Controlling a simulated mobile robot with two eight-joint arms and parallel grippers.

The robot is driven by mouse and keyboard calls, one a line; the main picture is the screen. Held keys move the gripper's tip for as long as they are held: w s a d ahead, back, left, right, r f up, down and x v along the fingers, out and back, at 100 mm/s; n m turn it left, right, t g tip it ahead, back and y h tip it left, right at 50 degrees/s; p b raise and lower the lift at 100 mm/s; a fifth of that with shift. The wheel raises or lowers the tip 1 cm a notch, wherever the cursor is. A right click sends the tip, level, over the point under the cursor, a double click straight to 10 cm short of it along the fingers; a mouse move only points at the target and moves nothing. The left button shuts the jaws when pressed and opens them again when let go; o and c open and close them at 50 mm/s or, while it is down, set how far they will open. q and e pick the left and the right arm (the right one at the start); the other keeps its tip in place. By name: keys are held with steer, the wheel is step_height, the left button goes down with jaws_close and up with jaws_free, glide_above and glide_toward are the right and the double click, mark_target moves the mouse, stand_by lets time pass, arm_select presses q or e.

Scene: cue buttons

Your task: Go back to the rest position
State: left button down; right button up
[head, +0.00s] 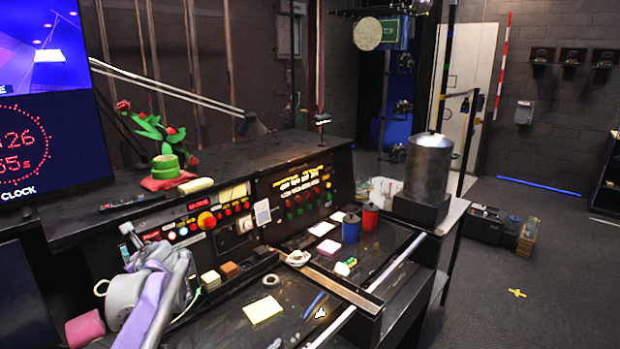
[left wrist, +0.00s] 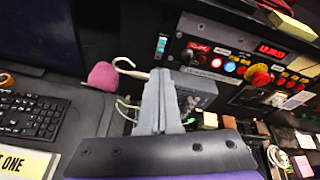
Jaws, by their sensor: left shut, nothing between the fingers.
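My left gripper (head: 129,236) is at the lower left in the head view, in front of the left end of the button panel (head: 180,230). In the left wrist view its grey fingers (left wrist: 160,84) are together with nothing between them. The fingertips appear just left of the panel, which carries a row of small coloured buttons and a large red button (left wrist: 262,79) on a yellow base. The red button (head: 206,220) also shows in the head view, to the right of my gripper and apart from it. My right gripper is not in view.
A pink object (head: 85,328) and a keyboard (left wrist: 30,117) lie left of my left gripper. A yellow note pad (head: 263,309), tape ring (head: 271,280) and blue pen (head: 313,304) lie on the desk. A metal canister (head: 428,166) stands at the right end.

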arm_select(q)
steer(key=s+d+f+n+g+h, duration=0.1)
steer(key=s+d+f+n+h, duration=0.2)
steer(key=s+d+f+n, duration=0.4)
steer(key=s+d+f+n+g+h, duration=0.1)
steer(key=s+d+f+n+h, duration=0.2)
steer(key=s+d+f+n, duration=0.4)
steer(key=s+d+f+n+h, duration=0.4)
steer(key=s+d+f+n, duration=0.4)
steer(key=s+d, duration=0.5)
steer(key=s+f, duration=0.1)
steer(key=s, duration=0.4)
steer(key=shift+s+g, duration=0.25)
steer(key=shift+g, duration=0.15)
steer(key=shift+a, duration=0.15)
